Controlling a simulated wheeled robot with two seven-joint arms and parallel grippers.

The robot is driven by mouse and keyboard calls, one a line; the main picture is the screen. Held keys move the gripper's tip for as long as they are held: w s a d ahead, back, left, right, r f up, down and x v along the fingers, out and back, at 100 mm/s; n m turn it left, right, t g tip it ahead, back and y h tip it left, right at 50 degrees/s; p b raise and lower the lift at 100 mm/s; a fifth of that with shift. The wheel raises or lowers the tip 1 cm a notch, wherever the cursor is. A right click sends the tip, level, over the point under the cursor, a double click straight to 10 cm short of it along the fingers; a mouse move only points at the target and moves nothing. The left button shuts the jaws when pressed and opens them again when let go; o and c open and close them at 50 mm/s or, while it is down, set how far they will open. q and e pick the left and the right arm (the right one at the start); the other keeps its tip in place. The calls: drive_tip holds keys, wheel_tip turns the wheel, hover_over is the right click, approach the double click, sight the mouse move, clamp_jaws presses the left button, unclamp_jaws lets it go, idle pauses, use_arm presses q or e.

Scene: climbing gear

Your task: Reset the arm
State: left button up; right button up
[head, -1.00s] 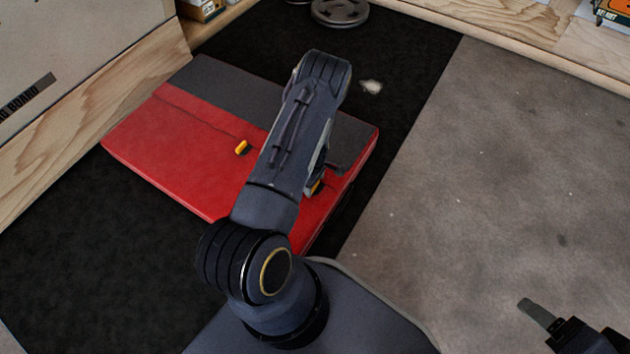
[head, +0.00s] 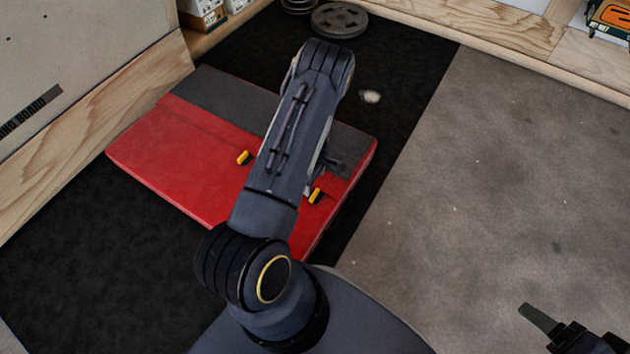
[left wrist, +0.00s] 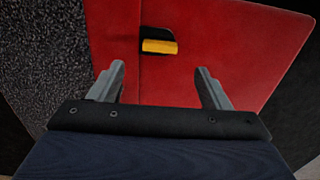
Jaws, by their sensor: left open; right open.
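My left arm reaches over the red and grey crash pad (head: 165,160). My left gripper (left wrist: 160,69) is open and empty in the left wrist view, its fingers pointing toward the pad's red surface. In the head view my forearm hides most of this gripper. A small yellow and black piece (left wrist: 159,46) lies on the red part just beyond the fingertips, apart from them. In the head view one yellow piece (head: 243,157) shows left of my forearm and another (head: 315,196) to its right. My right gripper (head: 540,318) is at the lower right corner, only partly in view, over bare floor.
A black mat (head: 70,245) lies under the pad. Weight plates (head: 339,20) lie at the back, beside boxes (head: 203,14) at the upper left. A wooden board edge (head: 480,30) runs along the back. The grey floor (head: 500,170) at right is clear.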

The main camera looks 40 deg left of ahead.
idle(0.5)
use_arm(q)
drive_tip(key=s+d+r+m+t+h, duration=0.15)
drive_tip(key=d+r+m, duration=0.25)
drive_tip(key=r, duration=1.1)
drive_tip(key=d+r+m+t+h, duration=0.25)
drive_tip(key=d+r, duration=0.25)
drive_tip(key=r, duration=1)
drive_tip(key=s+d+r+m+t, duration=0.1)
drive_tip(key=s+d+r+m, duration=0.2)
drive_tip(key=s+r+m, duration=0.45)
drive_tip(key=s+d+r+m+t, duration=0.1)
drive_tip(key=s+d+r+m, duration=0.25)
drive_tip(key=s, duration=0.75)
wheel_tip(320, 180, up, 34)
drive_tip(key=p, duration=3.4)
drive_tip(key=shift+w, duration=0.25)
